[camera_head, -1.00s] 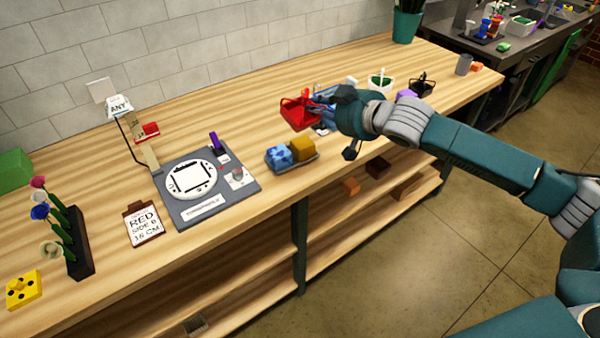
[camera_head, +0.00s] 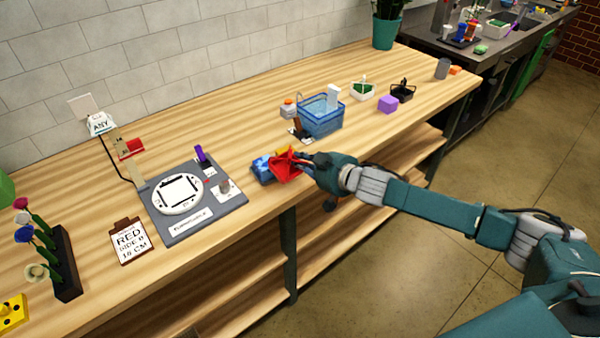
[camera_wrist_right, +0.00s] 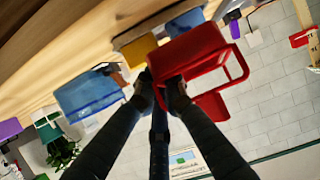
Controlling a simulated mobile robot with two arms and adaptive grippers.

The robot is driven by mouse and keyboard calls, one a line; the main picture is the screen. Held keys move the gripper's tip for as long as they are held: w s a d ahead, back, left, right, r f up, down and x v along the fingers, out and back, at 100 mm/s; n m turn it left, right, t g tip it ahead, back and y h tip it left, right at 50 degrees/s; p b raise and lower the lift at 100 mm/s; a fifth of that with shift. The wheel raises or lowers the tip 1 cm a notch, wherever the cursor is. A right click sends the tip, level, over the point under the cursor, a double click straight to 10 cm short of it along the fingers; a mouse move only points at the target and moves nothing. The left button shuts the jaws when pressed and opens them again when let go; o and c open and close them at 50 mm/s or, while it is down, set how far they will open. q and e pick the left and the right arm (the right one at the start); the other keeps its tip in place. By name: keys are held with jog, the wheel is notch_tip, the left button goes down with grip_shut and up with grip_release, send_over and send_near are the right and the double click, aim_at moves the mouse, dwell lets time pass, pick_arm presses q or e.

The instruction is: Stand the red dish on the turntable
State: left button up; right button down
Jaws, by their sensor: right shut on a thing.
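The red dish (camera_head: 286,168), a small open box with a handle-like frame, is gripped at its edge by my right gripper (camera_head: 308,166). In the right wrist view the dish (camera_wrist_right: 188,50) sits between the fingertips (camera_wrist_right: 160,90) and is tilted. In the head view it overlaps the tray of blue and yellow blocks; its exact height is hard to tell. The turntable (camera_head: 178,195), a white disc with a black-outlined marking on a grey base (camera_head: 215,212), is left of the dish and apart from it. Nothing stands on the disc. My left gripper is not in view.
A blue block (camera_head: 262,170) lies partly hidden behind the dish. A blue basket (camera_head: 320,118) stands behind my right gripper. A purple peg (camera_head: 200,153) rises at the base's back corner. A clipboard sign (camera_head: 130,242) and flower rack (camera_head: 66,262) are at left.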

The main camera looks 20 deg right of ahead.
aim_at(300, 183)
notch_tip(300, 183, down, 4)
jog(key=shift+r, duration=0.1)
jog(key=shift+f+p, duration=0.3)
jog(key=shift+p, duration=0.15)
jog(key=shift+f, duration=0.2)
jog(key=shift+f, duration=0.1)
jog(key=shift+f, duration=0.15)
jog(key=c, duration=1.8)
grip_release()
jog(key=shift+c, duration=0.2)
